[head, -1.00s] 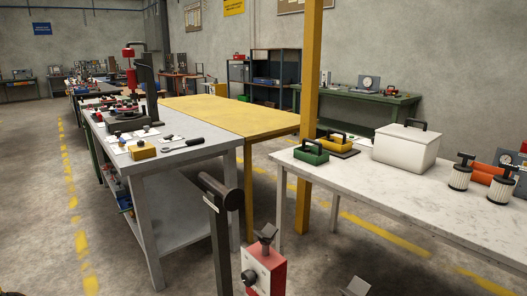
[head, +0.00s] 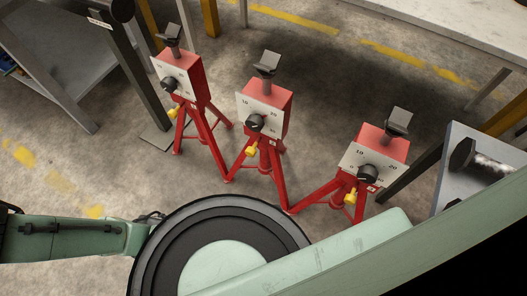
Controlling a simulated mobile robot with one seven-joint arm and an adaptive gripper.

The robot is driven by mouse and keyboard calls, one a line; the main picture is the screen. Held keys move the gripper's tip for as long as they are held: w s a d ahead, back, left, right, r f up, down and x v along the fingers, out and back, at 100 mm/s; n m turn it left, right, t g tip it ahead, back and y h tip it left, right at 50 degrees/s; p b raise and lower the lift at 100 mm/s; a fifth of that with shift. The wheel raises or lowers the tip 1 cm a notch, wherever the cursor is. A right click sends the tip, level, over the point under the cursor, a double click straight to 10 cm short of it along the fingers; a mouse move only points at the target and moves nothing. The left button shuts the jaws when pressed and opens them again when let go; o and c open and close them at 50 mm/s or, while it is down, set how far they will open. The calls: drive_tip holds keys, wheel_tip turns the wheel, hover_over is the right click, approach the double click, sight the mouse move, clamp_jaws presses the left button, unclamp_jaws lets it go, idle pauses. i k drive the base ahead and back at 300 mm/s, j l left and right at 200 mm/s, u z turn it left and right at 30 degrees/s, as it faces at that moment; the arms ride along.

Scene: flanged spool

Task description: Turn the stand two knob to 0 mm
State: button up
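Three red stands stand in a row on the floor in the head view, each with a white dial face, a black knob, a dark V-shaped top and a yellow hand screw. The middle one (head: 272,98) appears to be stand two by its place in the row; its small label is unreadable. Its black knob (head: 256,123) sits low on the white dial face (head: 264,108). Where the knob points on the scale is too small to tell. The left stand (head: 184,75) and right stand (head: 376,152) have similar knobs. My gripper is not in view.
A dark post (head: 133,75) stands left of the stands, near a grey workbench (head: 60,70). At right is a grey plate (head: 480,145) with a dark, shiny cylindrical part (head: 490,165). A pale table (head: 450,30) is at the upper right. My green arm parts fill the bottom.

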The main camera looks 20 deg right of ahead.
sight(255, 123)
drive_tip(key=k+j, duration=0.1)
drive_tip(key=j, duration=0.6)
drive_tip(key=k+j, duration=0.1)
drive_tip(key=j, duration=0.6)
